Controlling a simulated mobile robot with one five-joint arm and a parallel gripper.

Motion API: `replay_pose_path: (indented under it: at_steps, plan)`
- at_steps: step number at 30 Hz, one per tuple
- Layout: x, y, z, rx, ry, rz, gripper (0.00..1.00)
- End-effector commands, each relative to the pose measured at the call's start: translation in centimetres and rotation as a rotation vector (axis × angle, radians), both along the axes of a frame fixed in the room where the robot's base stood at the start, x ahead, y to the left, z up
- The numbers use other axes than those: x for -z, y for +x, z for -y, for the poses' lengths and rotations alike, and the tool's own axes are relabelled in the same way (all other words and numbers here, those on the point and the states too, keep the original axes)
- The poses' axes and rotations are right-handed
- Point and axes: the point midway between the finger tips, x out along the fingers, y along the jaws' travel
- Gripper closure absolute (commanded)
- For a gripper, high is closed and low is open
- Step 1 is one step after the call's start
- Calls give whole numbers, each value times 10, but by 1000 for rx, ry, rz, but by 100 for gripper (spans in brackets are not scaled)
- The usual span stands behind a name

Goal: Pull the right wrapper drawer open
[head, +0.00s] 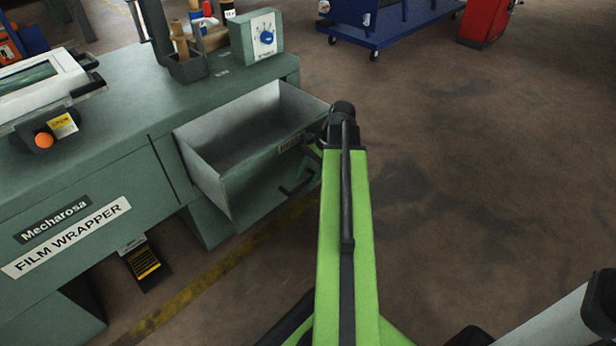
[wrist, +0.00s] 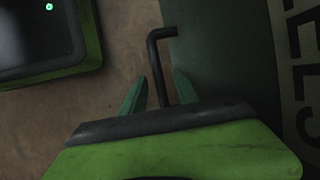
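The right wrapper drawer (head: 250,150) is a grey-green box standing well out from the film wrapper, with its empty-looking inside visible. Its front carries a dark bar handle (head: 298,182), which also shows in the wrist view (wrist: 154,62). In the wrist view my gripper (wrist: 160,82) has its two green fingers apart, one on each side of the handle bar, with gaps visible between bar and fingers. The drawer front (wrist: 225,60) fills the right of that view. In the head view my green arm hides most of the gripper.
A blue cart (head: 385,22) and red cabinet (head: 486,20) stand far back. Floor at right is clear.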

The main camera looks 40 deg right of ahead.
Motion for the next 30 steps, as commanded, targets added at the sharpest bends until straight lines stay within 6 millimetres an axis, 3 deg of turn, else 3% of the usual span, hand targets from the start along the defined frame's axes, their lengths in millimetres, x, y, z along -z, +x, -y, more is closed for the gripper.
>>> replay_pose_path:
  at_steps: [5, 21, 25, 30]
  plan:
    - [-7, -1, 2, 0, 0, 0, 64]
    - [-125, -22, 49, 2, 0, 0, 64]
    - [-146, -27, 58, 0, 0, 0, 64]
    - [-158, -30, 65, 0, 0, -1, 64]
